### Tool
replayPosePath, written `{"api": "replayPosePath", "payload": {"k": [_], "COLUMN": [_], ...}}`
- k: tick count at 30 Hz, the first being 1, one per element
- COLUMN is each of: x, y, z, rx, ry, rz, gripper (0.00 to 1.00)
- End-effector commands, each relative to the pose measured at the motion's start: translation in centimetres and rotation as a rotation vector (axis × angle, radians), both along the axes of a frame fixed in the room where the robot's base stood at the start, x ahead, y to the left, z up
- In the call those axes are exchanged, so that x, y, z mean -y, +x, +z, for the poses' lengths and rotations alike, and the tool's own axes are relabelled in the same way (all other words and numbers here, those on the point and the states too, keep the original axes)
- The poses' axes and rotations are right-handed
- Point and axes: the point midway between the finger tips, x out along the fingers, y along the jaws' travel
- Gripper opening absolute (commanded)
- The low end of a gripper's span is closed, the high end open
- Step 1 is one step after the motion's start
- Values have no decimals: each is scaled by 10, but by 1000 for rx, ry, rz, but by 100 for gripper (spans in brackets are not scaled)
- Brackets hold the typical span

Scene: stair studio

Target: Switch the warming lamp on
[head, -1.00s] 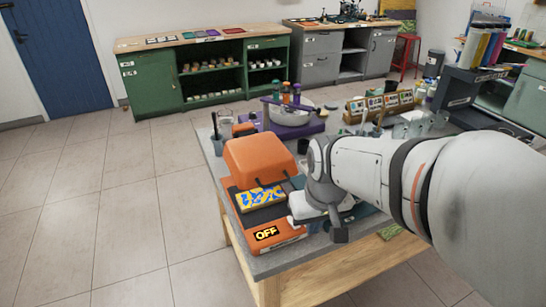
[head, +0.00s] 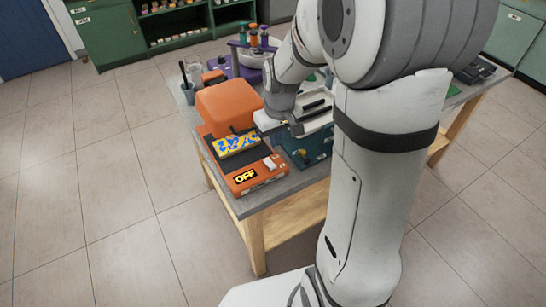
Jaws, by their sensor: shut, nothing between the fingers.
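The warming lamp (head: 226,108) is an orange unit with a rounded hood on the near left part of the grey table. Its front label (head: 245,175) reads OFF. A pale rocker switch (head: 270,162) sits on its front panel, right of the label. A blue and yellow patterned piece (head: 238,143) lies under the hood's front edge. My gripper (head: 272,122) is just right of the hood, behind the switch and apart from it. It is shut and empty; its fingertips are hard to make out.
A dark teal tray (head: 308,150) lies right of the lamp, partly behind my arm. A grey cup (head: 188,92) with tools stands behind it at left. A purple base with a white bowl and bottles (head: 253,38) stands farther back. The floor at left is clear.

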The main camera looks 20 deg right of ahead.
Motion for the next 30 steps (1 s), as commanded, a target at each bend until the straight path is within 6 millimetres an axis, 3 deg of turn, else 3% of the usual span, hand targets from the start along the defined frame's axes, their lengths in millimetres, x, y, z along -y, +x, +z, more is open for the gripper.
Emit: {"api": "replayPosePath", "payload": {"k": [7, 21, 30], "x": [0, -3, -3], "y": [1, 9, 11], "z": [-12, -87, -99], "rx": [-3, -3, 0], "ry": [0, -1, -1], "rz": [0, 0, -1], "gripper": [0, 0, 0]}}
